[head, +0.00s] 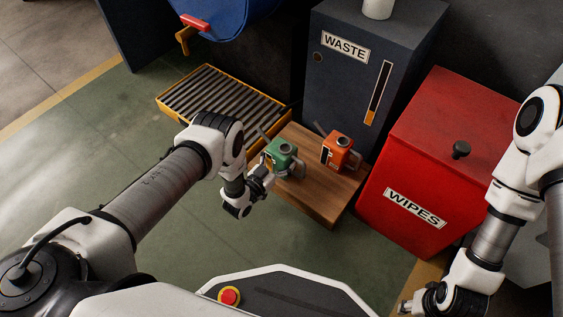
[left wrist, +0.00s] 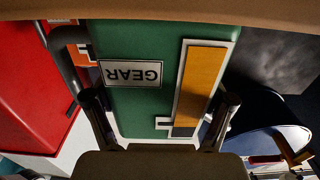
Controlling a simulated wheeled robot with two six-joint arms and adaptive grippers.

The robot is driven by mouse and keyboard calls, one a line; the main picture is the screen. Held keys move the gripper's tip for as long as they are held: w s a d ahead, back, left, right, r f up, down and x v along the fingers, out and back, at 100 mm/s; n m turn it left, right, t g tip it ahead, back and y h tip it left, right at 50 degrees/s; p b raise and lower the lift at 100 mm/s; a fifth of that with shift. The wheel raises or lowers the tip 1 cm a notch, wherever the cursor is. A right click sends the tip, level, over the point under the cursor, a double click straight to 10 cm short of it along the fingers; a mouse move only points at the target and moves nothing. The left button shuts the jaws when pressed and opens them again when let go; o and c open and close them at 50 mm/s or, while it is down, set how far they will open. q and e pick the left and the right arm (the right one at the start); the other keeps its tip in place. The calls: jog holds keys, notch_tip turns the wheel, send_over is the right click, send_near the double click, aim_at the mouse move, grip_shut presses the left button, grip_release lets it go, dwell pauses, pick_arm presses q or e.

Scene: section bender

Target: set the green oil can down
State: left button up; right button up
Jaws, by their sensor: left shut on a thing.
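The green oil can (head: 280,151) is over the left part of a low wooden stand (head: 310,202) in the head view. My left gripper (head: 266,172) is shut on it from the near side. In the left wrist view the can's green side (left wrist: 135,45) lies between the two fingers (left wrist: 158,112), with an upside-down GEAR label and a yellow strip. The can looks roughly upright. I cannot tell whether its base touches the wood. My right gripper (head: 408,305) is at the bottom edge, only partly visible, with its jaws unclear.
An orange oil can (head: 338,149) stands on the wood just right of the green one. Behind is the dark WASTE cabinet (head: 340,85). A red WIPES bin (head: 425,150) is to the right, a yellow-framed grate (head: 215,95) to the left. The stand's front is bare.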

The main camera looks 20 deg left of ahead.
pick_arm(q)
jog(key=shift+r, duration=0.1)
jog(key=o, duration=1.4)
jog(key=shift+f, duration=0.2)
jog(key=shift+c, duration=0.2)
jog(key=shift+o, duration=1.3)
